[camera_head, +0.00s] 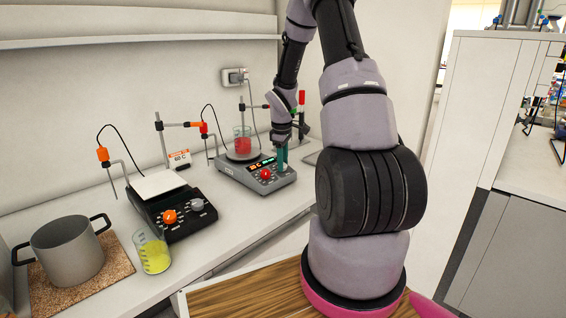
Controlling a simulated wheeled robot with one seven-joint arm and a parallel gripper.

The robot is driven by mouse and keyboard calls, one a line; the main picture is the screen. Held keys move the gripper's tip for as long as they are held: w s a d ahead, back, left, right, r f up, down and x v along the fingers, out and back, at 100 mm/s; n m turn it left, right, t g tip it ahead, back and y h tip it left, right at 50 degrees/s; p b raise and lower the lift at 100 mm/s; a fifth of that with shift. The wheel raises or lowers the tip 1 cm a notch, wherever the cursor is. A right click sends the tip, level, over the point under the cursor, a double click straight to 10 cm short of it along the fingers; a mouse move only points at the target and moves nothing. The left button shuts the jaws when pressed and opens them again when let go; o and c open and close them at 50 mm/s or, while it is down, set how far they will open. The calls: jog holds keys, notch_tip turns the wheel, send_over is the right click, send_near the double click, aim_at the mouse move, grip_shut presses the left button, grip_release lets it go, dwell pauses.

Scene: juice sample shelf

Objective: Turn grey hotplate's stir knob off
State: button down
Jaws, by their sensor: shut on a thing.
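The grey hotplate (232,172) stands on the bench near the picture's middle, with a small lit display and a red knob (265,174) on its front panel. A beaker of red liquid (242,146) stands on its plate. My gripper (281,166) points down at the right end of that panel, its teal fingers shut on what appears to be the stir knob. The fingers hide this knob, so its setting cannot be seen.
A black hotplate (178,226) with an orange knob stands to the left. A beaker of yellow liquid (153,256) and a grey pot (68,250) on a cork mat (112,264) stand near the front left. Clamp stands rise behind the hotplates.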

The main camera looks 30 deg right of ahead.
jog(key=n+t+h, duration=0.1)
jog(key=n, duration=0.5)
jog(key=shift+n, duration=0.3)
dwell(0.4)
jog(key=shift+c, duration=2.2)
grip_release()
jog(key=shift+s, duration=0.1)
jog(key=v, duration=1)
jog(key=shift+s+r, duration=0.25)
jog(key=shift+r, duration=0.1)
